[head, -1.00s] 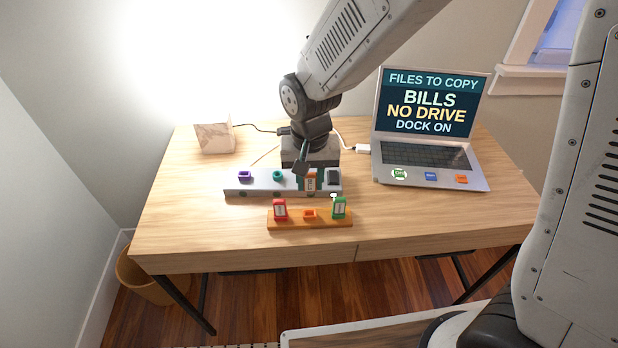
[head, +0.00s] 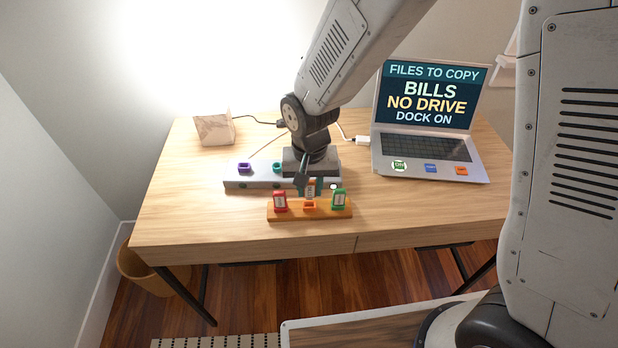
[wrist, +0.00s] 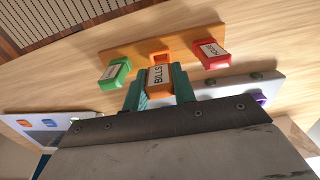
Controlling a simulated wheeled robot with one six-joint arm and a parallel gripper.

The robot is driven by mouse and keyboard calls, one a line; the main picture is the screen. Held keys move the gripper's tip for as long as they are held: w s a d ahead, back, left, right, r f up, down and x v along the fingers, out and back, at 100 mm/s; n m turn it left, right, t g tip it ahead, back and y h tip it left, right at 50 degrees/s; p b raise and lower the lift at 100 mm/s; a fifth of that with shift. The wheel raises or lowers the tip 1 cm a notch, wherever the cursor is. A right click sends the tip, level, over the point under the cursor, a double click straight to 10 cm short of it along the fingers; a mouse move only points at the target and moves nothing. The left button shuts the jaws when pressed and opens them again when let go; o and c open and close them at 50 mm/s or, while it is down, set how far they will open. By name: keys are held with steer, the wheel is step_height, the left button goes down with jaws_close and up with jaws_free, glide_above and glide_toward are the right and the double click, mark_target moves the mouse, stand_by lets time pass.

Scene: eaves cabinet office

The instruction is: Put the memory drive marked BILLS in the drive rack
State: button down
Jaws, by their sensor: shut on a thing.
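The orange memory drive marked BILLS (wrist: 158,78) is held between the green fingers of my gripper (wrist: 160,85). In the head view my gripper (head: 311,186) holds it above the wooden drive rack (head: 328,212), near the rack's middle orange slot (head: 309,206). In the wrist view the orange slot (wrist: 162,58) is just beyond the drive. Whether the drive touches the slot cannot be told. A red drive (head: 280,202) stands in the rack's left end and a green drive (head: 338,199) in its right end.
The grey dock (head: 232,182), with purple (head: 244,168) and teal (head: 277,168) sockets, lies behind the rack, partly hidden by my arm. An open laptop (head: 430,150) reading "BILLS NO DRIVE DOCK ON" stands at right. The desk front is clear.

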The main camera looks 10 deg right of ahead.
mark_target(309, 196)
steer(key=shift+f, duration=0.45)
steer(key=shift+f, duration=1.25)
stand_by(1.0)
steer(key=c, duration=1.1)
jaws_free()
steer(key=shift+o, duration=0.2)
steer(key=shift+r, duration=0.1)
step_height(309, 196, up, 8)
steer(key=shift+f, duration=0.15)
